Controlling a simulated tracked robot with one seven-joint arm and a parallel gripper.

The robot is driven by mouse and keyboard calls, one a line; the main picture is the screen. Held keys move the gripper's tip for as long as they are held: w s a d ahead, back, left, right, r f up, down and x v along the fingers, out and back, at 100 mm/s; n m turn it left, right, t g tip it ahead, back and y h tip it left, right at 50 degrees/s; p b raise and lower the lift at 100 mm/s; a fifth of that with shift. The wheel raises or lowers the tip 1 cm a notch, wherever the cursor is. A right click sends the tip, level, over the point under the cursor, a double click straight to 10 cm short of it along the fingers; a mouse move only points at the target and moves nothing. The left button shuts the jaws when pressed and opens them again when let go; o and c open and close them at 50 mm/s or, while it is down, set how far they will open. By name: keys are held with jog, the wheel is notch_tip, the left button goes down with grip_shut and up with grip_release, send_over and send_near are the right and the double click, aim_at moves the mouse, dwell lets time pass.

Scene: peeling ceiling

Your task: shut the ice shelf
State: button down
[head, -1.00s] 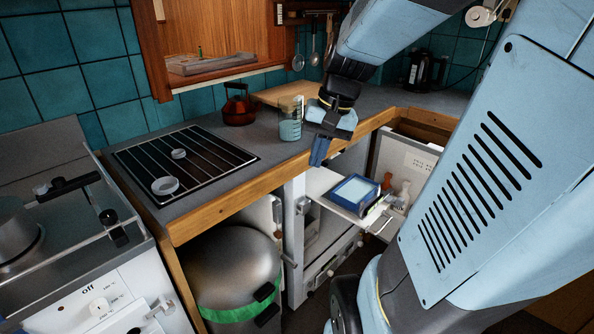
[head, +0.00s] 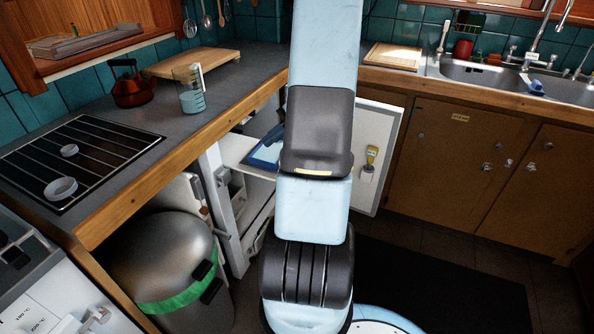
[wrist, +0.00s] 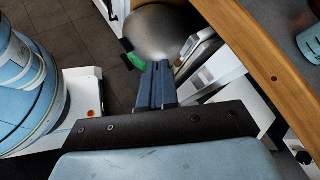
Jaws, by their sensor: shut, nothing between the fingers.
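The ice shelf (head: 236,150) is a white flap standing out level from the upper part of the small fridge (head: 222,205) under the counter. In the wrist view, pale fridge parts (wrist: 222,95) lie right of the fingers. I cannot tell which of them is the shelf, or whether the fingers touch it.
The fridge door (head: 378,150) stands wide open on the right. A metal bin (head: 160,260) with a green band stands left of the fridge. The wooden counter edge (head: 150,190) runs above. A glass jug (head: 191,92) and red kettle (head: 132,85) stand on the counter.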

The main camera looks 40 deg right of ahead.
jog(key=s+d+f+m+t+h, duration=0.2)
jog(key=s+d+f+m+t, duration=0.4)
jog(key=d+f, duration=0.4)
jog(key=s+d+f+m+t+h, duration=0.2)
jog(key=s+d+f+m+t, duration=0.2)
jog(key=d+f+m+t, duration=0.55)
jog(key=w+a+g, duration=0.1)
jog(key=w+a, duration=0.2)
jog(key=w, duration=0.3)
jog(key=w+a+f+n+g, duration=0.1)
jog(key=w+a+g, duration=0.1)
jog(key=w, duration=0.5)
jog(key=shift+a+f, duration=0.3)
jog(key=shift+a, duration=0.35)
jog(key=shift+a, duration=0.1)
